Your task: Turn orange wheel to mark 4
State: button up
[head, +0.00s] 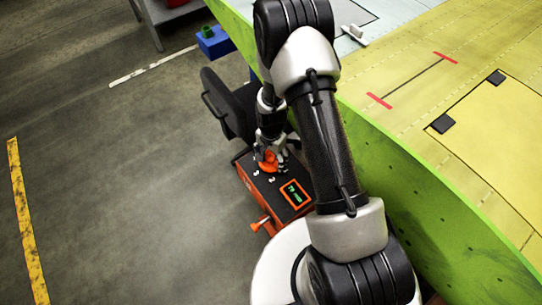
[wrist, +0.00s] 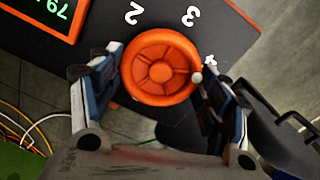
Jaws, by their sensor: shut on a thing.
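The orange wheel (wrist: 161,70) sits on the dark top of an orange-sided box (wrist: 225,22). White figures 2 (wrist: 133,12), 3 (wrist: 190,15) and a partly hidden 4 (wrist: 210,60) stand around it. A white dot (wrist: 196,78) on the wheel's right rim lies close beside the 4, slightly below it in the wrist view. My gripper (wrist: 162,64) is shut on the wheel, one finger on each side; the right finger covers part of the panel near the 4. In the head view the wheel (head: 268,163) shows under my gripper (head: 270,148).
A green-digit display (head: 295,193) is on the box top. A black chair-like object (head: 228,108) stands just behind the box. The green edge (head: 400,190) of the yellow wing panel runs close along the right. Open grey floor lies to the left.

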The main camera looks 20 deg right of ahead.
aim_at(271, 158)
jog(key=o, duration=1.1)
jog(key=shift+c, duration=0.2)
notch_tip(271, 158, up, 12)
